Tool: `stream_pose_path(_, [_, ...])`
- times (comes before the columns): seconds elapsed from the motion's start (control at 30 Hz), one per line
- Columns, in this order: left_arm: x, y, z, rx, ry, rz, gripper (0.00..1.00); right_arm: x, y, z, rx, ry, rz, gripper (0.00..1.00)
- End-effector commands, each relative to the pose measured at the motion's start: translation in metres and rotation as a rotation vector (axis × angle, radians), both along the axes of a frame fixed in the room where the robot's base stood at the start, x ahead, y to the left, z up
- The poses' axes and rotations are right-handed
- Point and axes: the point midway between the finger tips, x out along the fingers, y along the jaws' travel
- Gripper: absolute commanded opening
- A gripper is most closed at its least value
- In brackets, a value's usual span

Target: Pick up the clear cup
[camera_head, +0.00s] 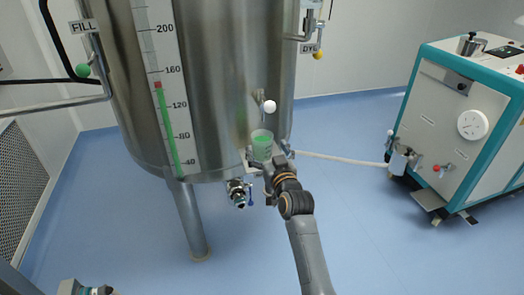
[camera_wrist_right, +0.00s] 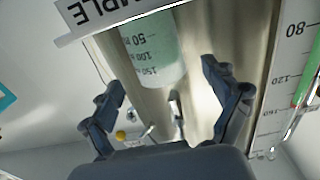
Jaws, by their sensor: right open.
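The clear cup (camera_head: 262,147) holds green liquid and stands upright at a small ledge on the front of the steel tank. In the right wrist view the cup (camera_wrist_right: 155,55) looks upside down, with printed volume marks, above a white label ending in "MPLE" (camera_wrist_right: 110,18). My right gripper (camera_head: 267,155) is just in front of and slightly below the cup. Its two fingers (camera_wrist_right: 164,82) are spread apart, one toward each side of the cup, with nothing held. Whether a finger touches the cup cannot be told. My left gripper is not in view.
The large tank (camera_head: 225,70) has a green level gauge (camera_head: 168,120). A valve with a blue handle (camera_head: 238,193) hangs left of my right gripper. A hose (camera_head: 340,159) runs right to a white and teal machine (camera_head: 450,125). Blue floor is clear between them.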

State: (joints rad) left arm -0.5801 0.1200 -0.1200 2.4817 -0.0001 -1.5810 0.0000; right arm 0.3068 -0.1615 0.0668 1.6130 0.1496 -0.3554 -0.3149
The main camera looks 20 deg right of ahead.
Motion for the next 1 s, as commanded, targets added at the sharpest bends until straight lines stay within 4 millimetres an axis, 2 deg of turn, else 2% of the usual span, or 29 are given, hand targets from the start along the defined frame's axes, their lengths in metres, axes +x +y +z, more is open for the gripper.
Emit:
stream_pose_path(0.3, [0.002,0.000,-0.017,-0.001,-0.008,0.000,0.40,0.043,0.001,-0.006,0.001,-0.001,0.000,0.88])
stream_pose_path(0.63, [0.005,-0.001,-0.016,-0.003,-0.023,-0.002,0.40,0.049,0.001,-0.006,0.001,0.000,0.000,0.88])
stream_pose_path(0.67, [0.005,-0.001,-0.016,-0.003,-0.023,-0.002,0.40,0.049,0.001,-0.006,0.001,0.000,0.000,0.84])
stream_pose_path(1.0, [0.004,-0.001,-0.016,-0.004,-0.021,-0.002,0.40,0.049,0.001,-0.004,0.000,-0.002,0.000,0.15])
